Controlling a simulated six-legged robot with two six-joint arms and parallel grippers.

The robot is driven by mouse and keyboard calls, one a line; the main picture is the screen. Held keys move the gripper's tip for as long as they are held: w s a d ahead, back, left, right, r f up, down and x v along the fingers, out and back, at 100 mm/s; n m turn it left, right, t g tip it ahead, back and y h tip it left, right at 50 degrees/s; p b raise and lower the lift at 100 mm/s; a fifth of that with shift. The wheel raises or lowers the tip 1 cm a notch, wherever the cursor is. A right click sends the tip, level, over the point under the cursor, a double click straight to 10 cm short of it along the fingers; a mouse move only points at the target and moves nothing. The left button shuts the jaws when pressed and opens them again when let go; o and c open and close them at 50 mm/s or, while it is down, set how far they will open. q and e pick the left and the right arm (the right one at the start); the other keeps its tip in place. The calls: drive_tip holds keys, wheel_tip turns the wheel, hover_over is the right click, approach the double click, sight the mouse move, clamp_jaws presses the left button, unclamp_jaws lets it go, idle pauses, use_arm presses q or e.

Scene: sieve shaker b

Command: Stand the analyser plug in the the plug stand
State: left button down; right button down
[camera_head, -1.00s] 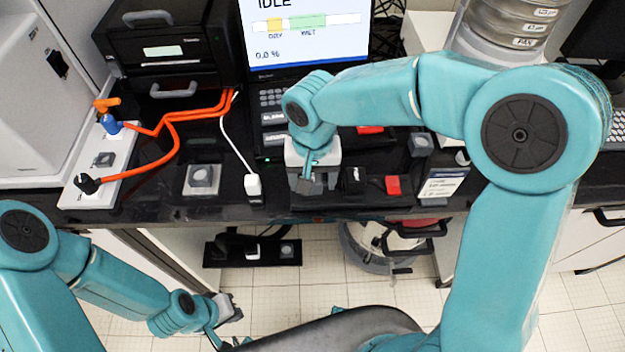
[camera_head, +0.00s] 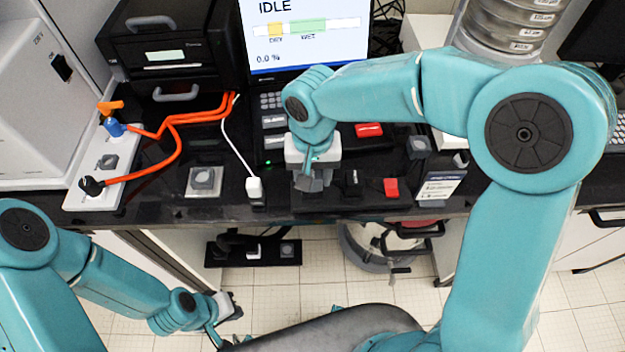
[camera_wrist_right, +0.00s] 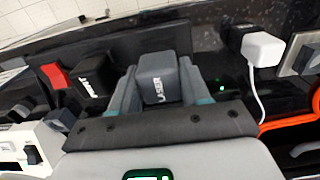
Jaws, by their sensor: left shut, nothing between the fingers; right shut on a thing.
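My right gripper (camera_head: 309,184) points down over a black strip at the bench's front edge. It is shut on a dark grey plug (camera_wrist_right: 160,79), whose white label looks like "LASER"; I cannot tell whether this is the analyser plug. The plug's lower end is hidden, so I cannot tell if it is seated. A grey square holder (camera_head: 205,180) on the bench, left of the gripper, may be the plug stand. My left gripper (camera_head: 226,308) is low in front of the bench, shut and empty.
A black plug (camera_wrist_right: 92,80) and a red switch (camera_head: 391,187) are beside the held plug. A white plug (camera_head: 254,187) with its cord stands to the left. Orange cords run to a white socket strip (camera_head: 98,200). The monitor (camera_head: 305,30) shows IDLE.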

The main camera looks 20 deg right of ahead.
sight(312, 172)
drive_tip(key=shift+r+p, duration=1.3)
drive_tip(key=shift+r, duration=0.6)
drive_tip(key=shift+r, duration=0.1)
drive_tip(key=shift+r+p, duration=1.05)
drive_tip(key=shift+r, duration=0.35)
drive_tip(key=shift+a, duration=0.1)
